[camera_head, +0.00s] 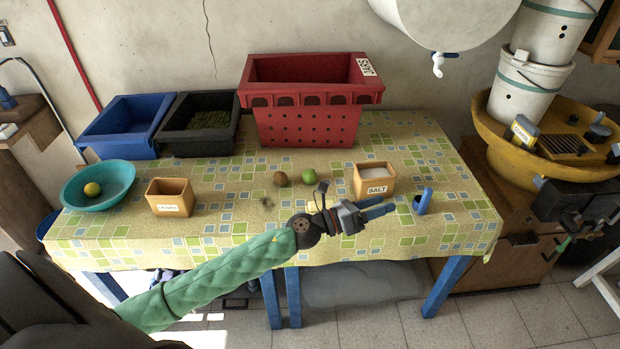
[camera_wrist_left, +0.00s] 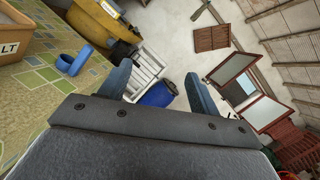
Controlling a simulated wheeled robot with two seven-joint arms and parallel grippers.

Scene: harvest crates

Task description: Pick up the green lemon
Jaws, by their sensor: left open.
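A green lemon (camera_head: 309,176) lies on the checkered tablecloth near the middle of the table in the head view. A brown round fruit (camera_head: 281,179) lies just left of it. My left gripper (camera_head: 388,208) is open and empty, in front of the salt box and to the right of the lemon, with its fingers pointing right. In the left wrist view its two blue fingers (camera_wrist_left: 158,88) stand apart with nothing between them. The lemon is not in the wrist view. My right gripper is not in view.
A wooden salt box (camera_head: 375,190) stands right of the lemon, with a blue ring-shaped item (camera_head: 422,202) beyond it. A wooden box (camera_head: 170,207) and a teal bowl (camera_head: 120,190) with a yellow fruit stand left. Red (camera_head: 310,120), black (camera_head: 163,140) and blue (camera_head: 100,135) crates line the back.

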